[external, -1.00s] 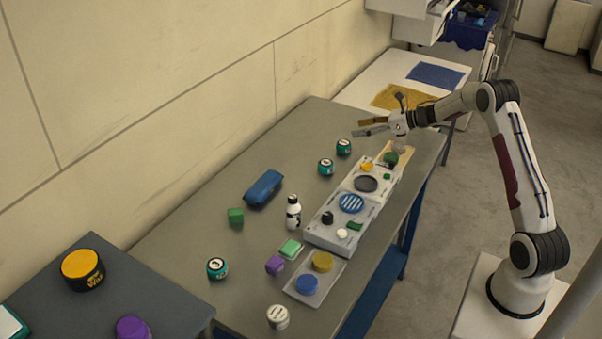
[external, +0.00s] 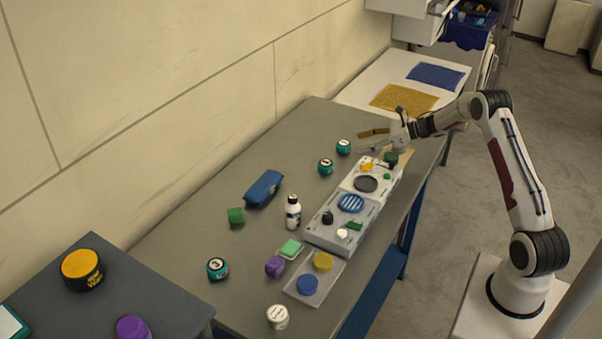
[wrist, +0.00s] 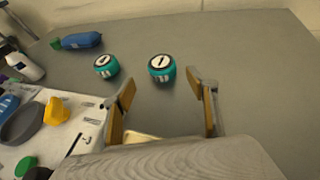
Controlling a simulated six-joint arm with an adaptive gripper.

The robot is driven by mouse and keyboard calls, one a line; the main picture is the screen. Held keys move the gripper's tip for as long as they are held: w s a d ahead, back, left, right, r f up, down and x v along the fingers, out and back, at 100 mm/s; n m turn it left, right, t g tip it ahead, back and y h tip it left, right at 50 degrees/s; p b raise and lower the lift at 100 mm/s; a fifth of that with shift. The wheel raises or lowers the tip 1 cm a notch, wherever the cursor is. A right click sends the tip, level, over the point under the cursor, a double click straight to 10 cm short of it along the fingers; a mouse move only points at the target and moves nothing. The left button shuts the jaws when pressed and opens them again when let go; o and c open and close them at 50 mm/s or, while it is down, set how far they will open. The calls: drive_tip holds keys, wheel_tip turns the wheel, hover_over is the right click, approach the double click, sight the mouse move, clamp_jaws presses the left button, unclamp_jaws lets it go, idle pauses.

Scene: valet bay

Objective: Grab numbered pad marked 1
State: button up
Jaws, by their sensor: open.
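A teal pad with a white top and a dark stroke that reads as 1 (wrist: 161,68) stands upright ahead of my gripper in the wrist view. It appears to be the farther teal pad (external: 344,146) in the external view. A similar teal pad (wrist: 107,66), its mark resembling 0, stands to its left; it also shows in the external view (external: 326,166). My gripper (wrist: 163,85) is open and empty. Its two fingers spread to either side of the pad marked 1, which lies beyond the fingertips. In the external view my gripper (external: 361,142) hovers low at the table's far end.
Another teal pad (external: 217,268) stands at the near left of the table (external: 190,225). A pale organiser (external: 318,236) with small items runs along the right side. Grey tabletop around the pads is clear.

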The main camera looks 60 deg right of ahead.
sight(348, 143)
drive_tip(key=shift+w+a+f, duration=0.15)
drive_tip(key=shift+w+f, duration=0.05)
drive_tip(key=shift+w, duration=0.25)
drive_tip(key=shift+x, duration=2.6)
drive_tip(key=c, duration=1)
